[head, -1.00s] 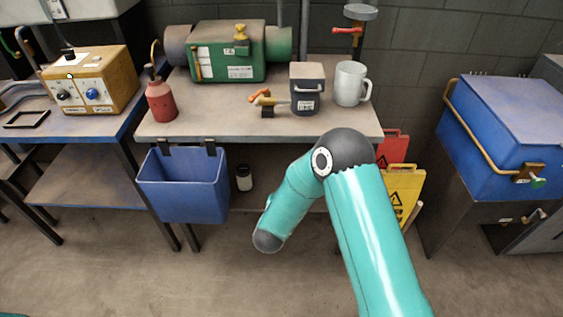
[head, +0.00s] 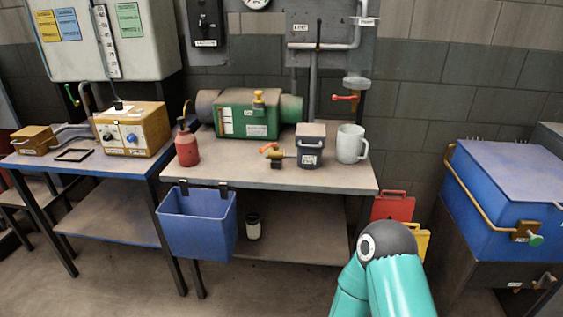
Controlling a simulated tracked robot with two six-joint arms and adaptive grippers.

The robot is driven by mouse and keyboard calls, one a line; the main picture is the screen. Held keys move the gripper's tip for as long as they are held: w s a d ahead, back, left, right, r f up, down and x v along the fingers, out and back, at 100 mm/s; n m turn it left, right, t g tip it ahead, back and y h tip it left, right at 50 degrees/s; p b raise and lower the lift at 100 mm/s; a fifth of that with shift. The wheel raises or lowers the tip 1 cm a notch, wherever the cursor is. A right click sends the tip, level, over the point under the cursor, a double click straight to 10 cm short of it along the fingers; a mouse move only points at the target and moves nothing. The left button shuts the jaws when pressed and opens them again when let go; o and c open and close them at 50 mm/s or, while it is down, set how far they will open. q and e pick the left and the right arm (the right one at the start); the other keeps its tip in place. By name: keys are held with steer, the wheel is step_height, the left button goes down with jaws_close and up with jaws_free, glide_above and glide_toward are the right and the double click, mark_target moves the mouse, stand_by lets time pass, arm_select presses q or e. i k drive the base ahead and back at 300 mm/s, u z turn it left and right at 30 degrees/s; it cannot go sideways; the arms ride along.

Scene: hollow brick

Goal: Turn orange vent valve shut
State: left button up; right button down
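A small valve with an orange handle (head: 269,148) and a brass body sits on the middle table, at the left side of a dark grey lidded canister (head: 310,147). A red lever valve (head: 345,98) is on the wall pipe behind the table. No label names either one as the vent valve at this size. My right arm shows only as a teal link and dark joint at the lower right, in front of the table. Neither gripper is in view.
A red oil can (head: 187,147), a green machine (head: 247,116) and a grey mug (head: 350,143) stand on the table (head: 255,176). A blue bin (head: 198,226) hangs at its front. A blue chest (head: 510,190) stands right. The tabletop's front strip is clear.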

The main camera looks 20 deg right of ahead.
mark_target(268, 146)
steer(key=u, duration=0.1)
steer(key=i, duration=1)
